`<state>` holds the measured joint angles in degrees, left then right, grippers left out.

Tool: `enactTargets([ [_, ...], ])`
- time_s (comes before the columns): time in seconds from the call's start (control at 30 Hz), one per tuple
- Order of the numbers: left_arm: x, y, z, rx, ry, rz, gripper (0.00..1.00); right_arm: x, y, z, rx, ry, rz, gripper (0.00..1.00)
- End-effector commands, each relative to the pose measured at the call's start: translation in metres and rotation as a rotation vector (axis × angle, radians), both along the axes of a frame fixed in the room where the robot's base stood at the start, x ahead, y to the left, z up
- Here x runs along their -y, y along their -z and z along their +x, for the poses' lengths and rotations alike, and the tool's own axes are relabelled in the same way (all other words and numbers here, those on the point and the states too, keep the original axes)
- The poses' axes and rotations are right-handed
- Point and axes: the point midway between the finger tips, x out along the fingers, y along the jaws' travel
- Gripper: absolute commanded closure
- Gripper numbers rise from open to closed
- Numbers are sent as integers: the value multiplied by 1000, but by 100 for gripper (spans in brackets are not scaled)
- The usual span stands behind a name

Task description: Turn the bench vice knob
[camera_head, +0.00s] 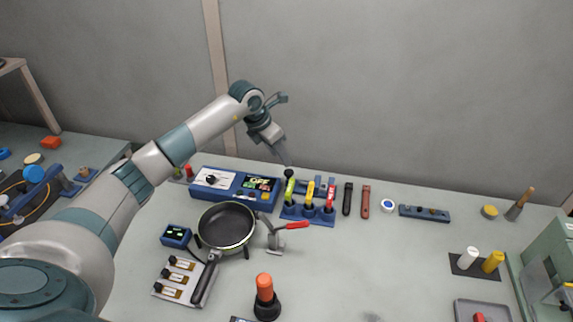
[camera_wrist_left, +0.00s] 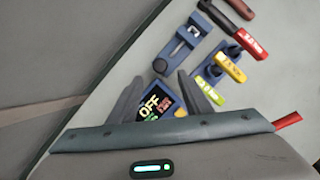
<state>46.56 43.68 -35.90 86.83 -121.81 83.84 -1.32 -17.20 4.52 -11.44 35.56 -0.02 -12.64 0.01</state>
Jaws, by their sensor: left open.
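A blue slotted device, which looks like the bench vice (camera_wrist_left: 182,48), lies ahead of my left fingers in the left wrist view. A small rounded end piece, possibly its knob (camera_wrist_left: 160,66), is at its near end, close to the fingertips. In the head view the vice (camera_head: 326,182) is partly hidden behind upright screwdriver handles. My left gripper (camera_head: 287,160) points down above the back of the bench, just left of the vice. Its fingers are apart and empty in the wrist view (camera_wrist_left: 161,76). My right gripper is not in view.
A screwdriver rack (camera_head: 306,213) with coloured handles stands right in front of the vice. A blue control box (camera_head: 222,193) with a lit "OFF" display is to the left. A black pan (camera_head: 226,225) and a red-handled clamp (camera_head: 283,234) are nearer. The bench's front middle-right is mostly clear.

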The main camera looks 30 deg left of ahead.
Motion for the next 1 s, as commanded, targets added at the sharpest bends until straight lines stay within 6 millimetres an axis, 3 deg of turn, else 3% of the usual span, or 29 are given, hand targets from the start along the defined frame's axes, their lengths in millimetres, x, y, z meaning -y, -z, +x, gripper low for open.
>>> enactTargets([
  [0.3, 10, 50, 18, -4, 0, -1, 55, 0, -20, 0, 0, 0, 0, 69],
  [0.5, 13, 70, 26, -1, 0, 0, 55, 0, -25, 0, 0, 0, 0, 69],
  [0.93, 13, 77, 29, -1, 0, 1, 55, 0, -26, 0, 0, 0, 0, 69],
  [1.0, 13, 77, 29, -1, 0, 1, 70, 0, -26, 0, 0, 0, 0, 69],
])
